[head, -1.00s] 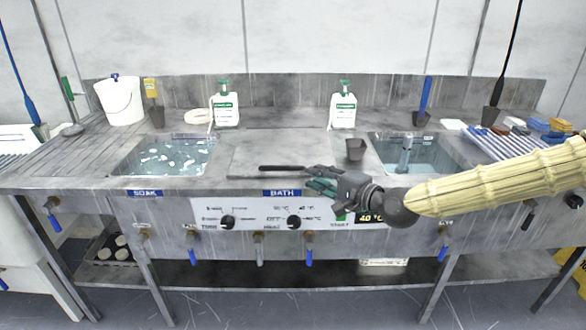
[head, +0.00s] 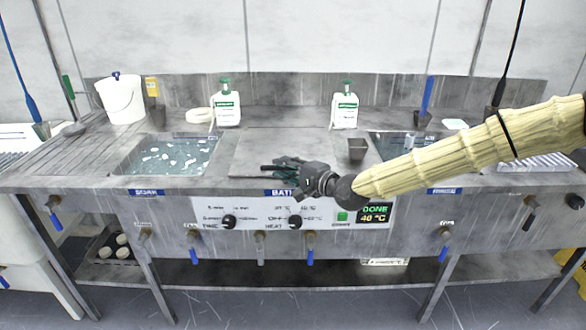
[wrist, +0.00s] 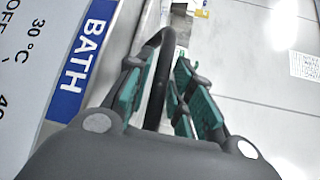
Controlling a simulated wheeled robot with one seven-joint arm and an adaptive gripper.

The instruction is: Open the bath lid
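The bath lid (head: 280,145) is a flat grey metal panel, lying closed in the middle of the counter behind the blue BATH label (wrist: 82,60). Its dark bar handle (wrist: 158,75) runs between my fingers in the wrist view. My gripper (head: 278,168), with green finger pads, is at the lid's front edge and covers most of the handle in the head view. In the wrist view my gripper (wrist: 163,100) is open around the handle. The handle lies nearer the left finger, with a narrow gap to the right one.
The soak basin (head: 120,168) is left of the lid. Two white bottles (head: 227,108) (head: 345,110) stand behind. The front panel display (head: 374,213) reads DONE, 40 °C. My arm covers part of the right basin.

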